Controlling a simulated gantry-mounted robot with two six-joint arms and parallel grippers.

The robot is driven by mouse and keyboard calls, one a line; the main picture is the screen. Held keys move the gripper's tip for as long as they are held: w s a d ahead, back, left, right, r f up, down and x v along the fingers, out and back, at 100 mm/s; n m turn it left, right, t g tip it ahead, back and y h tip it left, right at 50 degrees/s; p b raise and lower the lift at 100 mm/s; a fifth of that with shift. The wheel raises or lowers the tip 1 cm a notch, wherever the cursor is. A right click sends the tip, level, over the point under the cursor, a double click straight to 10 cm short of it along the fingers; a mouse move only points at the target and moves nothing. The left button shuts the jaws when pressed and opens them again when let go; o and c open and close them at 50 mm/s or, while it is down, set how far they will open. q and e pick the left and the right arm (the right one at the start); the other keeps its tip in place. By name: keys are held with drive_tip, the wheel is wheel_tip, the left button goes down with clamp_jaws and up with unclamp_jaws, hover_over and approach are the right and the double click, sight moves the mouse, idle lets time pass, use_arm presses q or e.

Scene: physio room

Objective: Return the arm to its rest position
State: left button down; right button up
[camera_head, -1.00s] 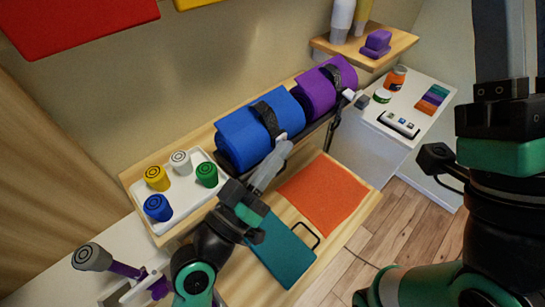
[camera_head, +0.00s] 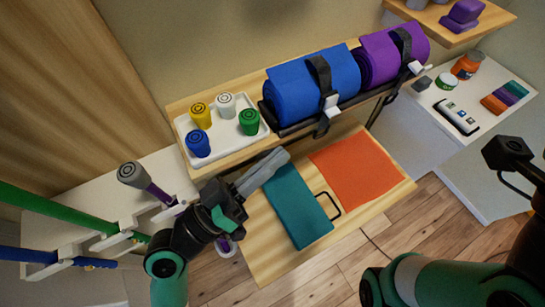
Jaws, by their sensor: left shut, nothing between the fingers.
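My left arm comes in from the lower left, black with teal-green parts. Its gripper (camera_head: 278,160) is shut and empty, with grey fingers pointing up and right. In the picture the fingers lie over the upper left end of the teal block (camera_head: 297,210) and below the blue roll (camera_head: 290,92). I cannot tell how high they are above the lower wooden board (camera_head: 275,260). My right arm shows at the lower right as dark and teal links; its gripper is outside the picture.
A white tray (camera_head: 185,125) holds several colored cylinders. A purple roll (camera_head: 380,60) lies strapped beside the blue one. An orange sheet (camera_head: 355,170) lies right of the teal block. Colored bars (camera_head: 60,213) sit in a white rack at left.

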idle(0.4)
use_arm(q)
wheel_tip(320, 180, up, 12)
drive_tip(key=w+a+m+t+h, duration=0.1)
drive_tip(key=a+m+h, duration=0.1)
drive_tip(key=m, duration=0.1)
drive_tip(key=s+a+r+n+t+y, duration=0.25)
drive_tip(key=a+r+t+y, duration=0.4)
drive_tip(key=r, duration=0.35)
drive_tip(key=s+a+r+n+t+y, duration=0.1)
drive_tip(key=a+r+n+t+y, duration=0.2)
drive_tip(key=a+r+t+y, duration=0.35)
wheel_tip(320, 180, up, 36)
drive_tip(key=g+y+p, duration=0.1)
drive_tip(key=y+p, duration=0.1)
drive_tip(key=p, duration=3.1)
drive_tip(key=shift+a+f+y, duration=0.2)
drive_tip(key=shift+a+y, duration=0.1)
drive_tip(key=shift+a, duration=0.1)
drive_tip(key=shift+n, duration=0.25)
